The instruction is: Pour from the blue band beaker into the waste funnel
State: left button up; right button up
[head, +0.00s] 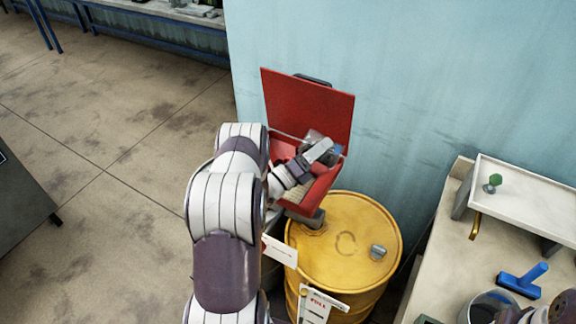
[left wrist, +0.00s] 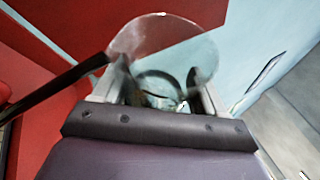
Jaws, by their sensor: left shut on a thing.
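My left gripper (head: 318,153) is shut on a clear beaker (head: 313,137), held tilted at the open red waste funnel (head: 322,186). A bluish patch shows by the fingers, but I cannot make out the band clearly. In the left wrist view the beaker (left wrist: 165,35) sits between the fingers of the left gripper (left wrist: 155,92), its round rim pointing away. I cannot tell whether liquid is flowing. The funnel's red lid (head: 308,108) stands open behind the beaker. My right gripper's fingers do not show.
The funnel stands on a yellow drum (head: 345,262) with a "FULL" tag (head: 318,303). A blue wall stands behind; floor is open at left.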

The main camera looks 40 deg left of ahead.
pick_arm(q)
jog(key=shift+a+r+n+t, duration=0.1)
jog(key=shift+r+n+t, duration=0.15)
jog(key=shift+n, duration=0.25)
jog(key=shift+s+a+r+n+t+y+b, duration=0.2)
jog(key=shift+a+n+t+b, duration=0.1)
jog(key=shift+a+n, duration=0.2)
jog(key=shift+s+a+r+n+t+y+b, duration=0.15)
jog(key=shift+a+n+t+y+b, duration=0.15)
jog(key=shift+n, duration=0.2)
jog(key=shift+a+r+n+b, duration=0.2)
jog(key=shift+n+b, duration=0.2)
jog(key=shift+n, duration=0.3)
